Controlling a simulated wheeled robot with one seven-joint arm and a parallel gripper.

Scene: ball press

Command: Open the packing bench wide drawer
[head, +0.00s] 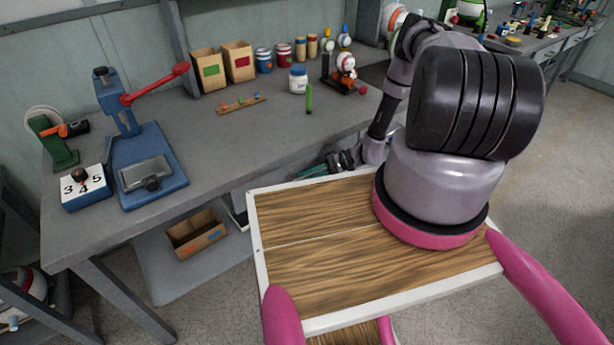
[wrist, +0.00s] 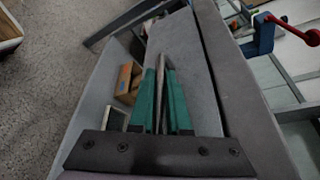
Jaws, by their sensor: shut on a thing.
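The packing bench (head: 180,215) has a grey top along the left and middle of the head view. In the wrist view, a long grey panel (wrist: 188,48) beneath the bench edge looks like the wide drawer's front. My gripper (wrist: 160,78) has its green fingers close together on a thin grey bar, which looks like the drawer handle (wrist: 161,62). In the head view my gripper (head: 314,171) is low at the bench's front edge, partly hidden by my own body. The drawer front is mostly hidden there, and I cannot tell how far out it stands.
A blue press with a red lever (head: 150,165), a number block (head: 84,188), bins (head: 223,65), jars (head: 298,80) and a green marker (head: 309,99) stand on the bench. An open cardboard box (head: 197,234) sits on the lower shelf. The floor at right is clear.

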